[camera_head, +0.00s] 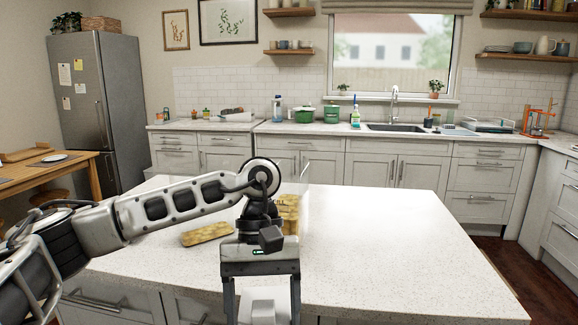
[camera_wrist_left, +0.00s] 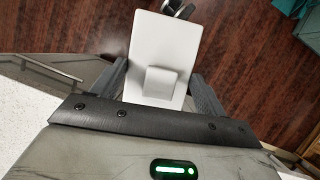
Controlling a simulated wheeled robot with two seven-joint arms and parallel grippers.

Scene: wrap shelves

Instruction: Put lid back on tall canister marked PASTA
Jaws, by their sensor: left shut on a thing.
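My left gripper (camera_head: 262,300) points down at the near edge of the island counter. It is shut on a white square lid (camera_wrist_left: 158,45), held by the block-shaped knob (camera_wrist_left: 160,82) between the fingers. The lid also shows at the bottom of the head view (camera_head: 263,308). In the left wrist view it hangs over the dark wood floor. A clear container with yellowish contents (camera_head: 291,213) stands on the counter behind my left wrist. Its lettering is mostly hidden, so I cannot read whether it says PASTA. My right gripper is not in view.
A flat yellowish pack (camera_head: 207,233) lies on the island counter (camera_head: 400,245), left of the container and under my left forearm. The counter's right half is clear. Green pots (camera_head: 304,115), a sink and a dish rack stand on the far counter.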

